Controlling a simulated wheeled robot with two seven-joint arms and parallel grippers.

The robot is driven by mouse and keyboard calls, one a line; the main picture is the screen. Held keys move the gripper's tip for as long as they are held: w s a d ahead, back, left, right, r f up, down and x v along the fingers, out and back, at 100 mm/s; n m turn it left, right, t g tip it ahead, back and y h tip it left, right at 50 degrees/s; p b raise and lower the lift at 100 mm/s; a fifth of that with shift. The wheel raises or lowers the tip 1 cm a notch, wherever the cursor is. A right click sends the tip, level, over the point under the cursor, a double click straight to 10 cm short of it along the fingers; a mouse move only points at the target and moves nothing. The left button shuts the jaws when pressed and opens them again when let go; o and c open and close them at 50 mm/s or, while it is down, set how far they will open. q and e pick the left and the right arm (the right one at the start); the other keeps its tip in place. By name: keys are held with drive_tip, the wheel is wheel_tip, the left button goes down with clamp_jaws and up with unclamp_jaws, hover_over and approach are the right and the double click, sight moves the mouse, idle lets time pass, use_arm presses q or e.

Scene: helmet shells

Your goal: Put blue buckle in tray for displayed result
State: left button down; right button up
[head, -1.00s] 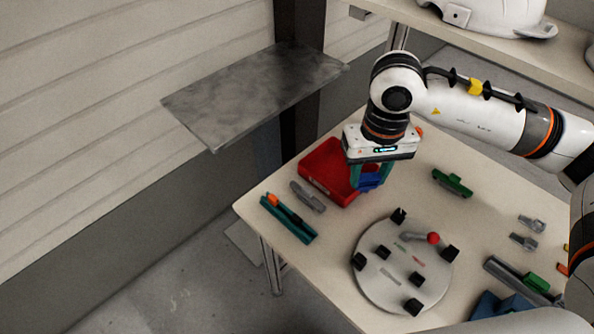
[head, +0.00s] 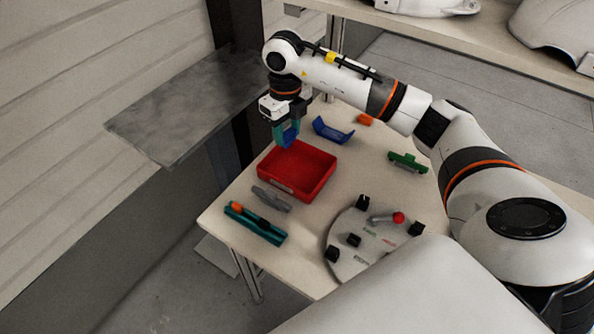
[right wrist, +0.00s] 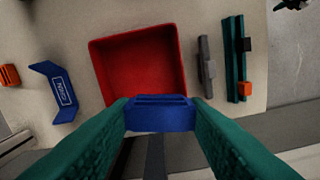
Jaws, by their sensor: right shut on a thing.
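The blue buckle (head: 291,138) is held between the teal fingers of my right gripper (head: 286,134), which is shut on it. In the head view it hangs at the back left edge of the red tray (head: 318,190). In the right wrist view the blue buckle (right wrist: 160,117) sits between the fingertips and overlaps the near rim of the red tray (right wrist: 181,70). The tray looks empty inside. A round grey disc (head: 347,238) with black blocks and a red-knobbed lever (head: 398,218) stands on the table. My left gripper is not in view.
A blue curved bracket (head: 333,130) lies behind the tray, near an orange block (head: 364,119). A grey part (head: 271,199) and a teal part (head: 255,223) lie in front-left. A green part (head: 408,162) lies right. A grey metal shelf (head: 185,105) juts out left.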

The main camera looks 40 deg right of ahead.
drive_tip(key=m, duration=0.1)
drive_tip(key=d+f+m, duration=0.1)
drive_tip(key=m, duration=0.1)
drive_tip(key=d+m, duration=0.1)
drive_tip(key=shift+w+d+f, duration=0.15)
drive_tip(key=shift+w, duration=0.1)
drive_tip(key=f+m, duration=0.1)
drive_tip(key=f, duration=0.2)
drive_tip(key=f+m+p, duration=0.1)
drive_tip(key=f, duration=0.3)
drive_tip(key=d+f, duration=0.1)
drive_tip(key=f, duration=0.2)
drive_tip(key=shift+f+m+p, duration=0.2)
drive_tip(key=shift+m+p, duration=0.2)
drive_tip(key=shift+w+f, duration=0.1)
drive_tip(key=shift+f, duration=0.15)
drive_tip(key=o, duration=1)
